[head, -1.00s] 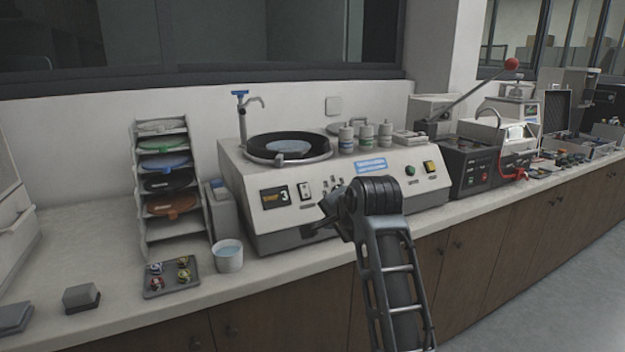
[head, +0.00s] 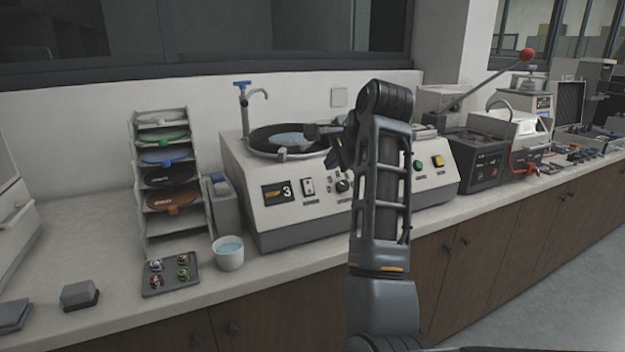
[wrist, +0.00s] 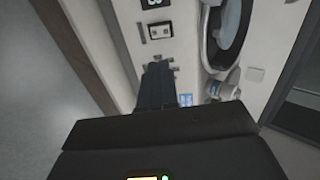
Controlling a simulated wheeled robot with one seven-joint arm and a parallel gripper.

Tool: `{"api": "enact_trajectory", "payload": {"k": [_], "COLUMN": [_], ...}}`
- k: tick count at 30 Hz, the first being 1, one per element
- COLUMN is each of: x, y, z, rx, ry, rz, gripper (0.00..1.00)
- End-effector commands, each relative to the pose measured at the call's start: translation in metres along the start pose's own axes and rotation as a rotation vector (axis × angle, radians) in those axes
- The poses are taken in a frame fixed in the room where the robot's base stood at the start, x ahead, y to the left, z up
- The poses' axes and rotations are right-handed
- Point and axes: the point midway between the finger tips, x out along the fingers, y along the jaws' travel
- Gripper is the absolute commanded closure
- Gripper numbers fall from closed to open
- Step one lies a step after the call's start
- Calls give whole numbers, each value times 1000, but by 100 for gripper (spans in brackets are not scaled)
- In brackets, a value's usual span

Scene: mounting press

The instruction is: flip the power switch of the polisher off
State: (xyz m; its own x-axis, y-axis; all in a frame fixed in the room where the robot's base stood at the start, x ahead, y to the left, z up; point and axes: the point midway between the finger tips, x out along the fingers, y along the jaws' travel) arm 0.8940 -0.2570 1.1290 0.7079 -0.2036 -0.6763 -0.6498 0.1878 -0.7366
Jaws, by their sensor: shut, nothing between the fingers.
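The polisher (head: 292,222) is a pale machine on the counter with a dark round platen and a sloped front panel. The panel bears a small display showing 3, a white rocker switch (head: 308,186), a dark knob, a green button (head: 418,167) and a yellow switch (head: 438,162). Labels are too small to show which is the power switch. My gripper (head: 312,130) is shut and empty, in front of the platen's right side in the head view. In the wrist view its fingers (wrist: 157,75) point toward the panel, below the rocker switch (wrist: 160,31). My arm hides the panel's middle.
A rack of coloured discs (head: 166,180) and a cup (head: 229,253) stand left of the polisher. A tray of small samples (head: 170,277) lies near the counter's front edge. A dark press with a red-knobbed lever (head: 527,55) stands right.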

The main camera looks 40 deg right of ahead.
Motion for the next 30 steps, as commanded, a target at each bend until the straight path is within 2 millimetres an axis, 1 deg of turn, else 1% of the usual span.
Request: {"api": "enact_trajectory", "payload": {"k": [5, 18, 24, 30], "x": [17, 101, 125, 136], "y": [0, 0, -7, -9], "z": [0, 0, 0, 0], "rx": [-1, 0, -1, -2], "ry": [-1, -2, -1, 0], "rz": [3, 3, 2, 1], "gripper": [100, 100, 100, 100]}}
